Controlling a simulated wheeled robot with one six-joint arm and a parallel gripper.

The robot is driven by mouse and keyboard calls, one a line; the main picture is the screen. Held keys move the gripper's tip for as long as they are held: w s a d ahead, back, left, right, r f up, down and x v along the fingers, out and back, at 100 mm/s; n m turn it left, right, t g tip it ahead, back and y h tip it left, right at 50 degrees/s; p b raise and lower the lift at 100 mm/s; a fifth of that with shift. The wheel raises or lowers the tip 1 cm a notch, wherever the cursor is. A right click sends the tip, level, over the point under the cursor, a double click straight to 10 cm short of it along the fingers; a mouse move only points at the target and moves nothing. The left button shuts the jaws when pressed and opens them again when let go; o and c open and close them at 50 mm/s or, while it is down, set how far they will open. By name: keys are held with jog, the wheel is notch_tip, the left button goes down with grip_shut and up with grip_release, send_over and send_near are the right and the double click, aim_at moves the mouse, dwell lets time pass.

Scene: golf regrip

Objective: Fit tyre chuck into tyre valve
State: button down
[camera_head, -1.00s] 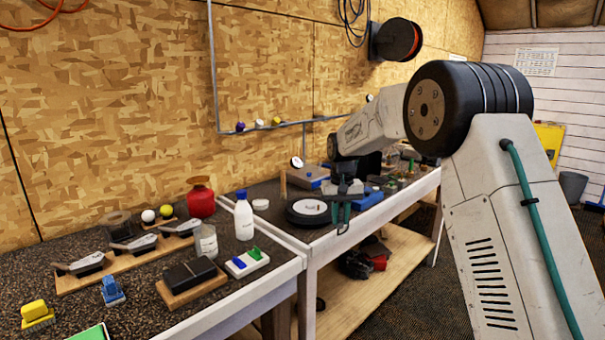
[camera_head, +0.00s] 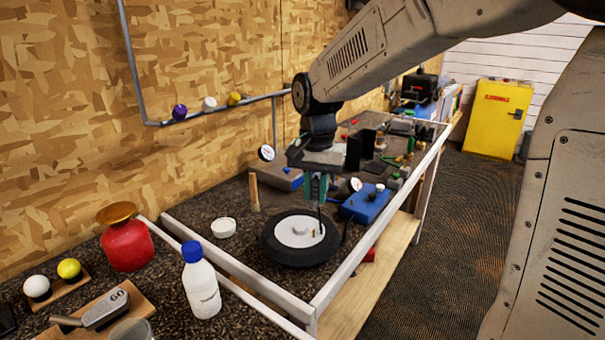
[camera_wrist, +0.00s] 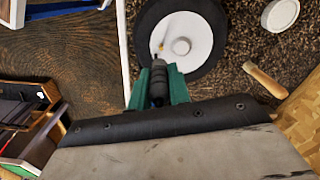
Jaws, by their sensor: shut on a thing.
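A small wheel with a black tyre (camera_head: 285,258) and a white hub (camera_head: 287,237) lies flat on the bench. The tyre valve (camera_head: 313,233) is a small brass stub on the hub. It also shows in the wrist view (camera_wrist: 161,46). My gripper (camera_head: 317,190), with green fingers, is above the wheel's far right part. It is shut on the black tyre chuck (camera_wrist: 158,82), which points downward. In the wrist view the chuck's tip appears close to the valve, but the views do not settle whether they touch.
A blue box-like unit (camera_head: 366,203) and a pressure gauge (camera_head: 355,184) stand right of the wheel. A wooden peg (camera_head: 253,192) and white tub (camera_head: 223,227) are left. A white bottle (camera_head: 200,284) and red canister (camera_head: 127,245) stand nearer. The white bench rail (camera_head: 345,275) borders the aisle.

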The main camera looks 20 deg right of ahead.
jog(key=shift+w, duration=0.2)
jog(key=shift+a, duration=0.1)
jog(key=shift+s+f, duration=0.1)
jog(key=shift+f, duration=2.8)
jog(key=shift+f, duration=1.25)
jog(key=c, duration=1.2)
grip_release()
jog(key=shift+c, duration=0.2)
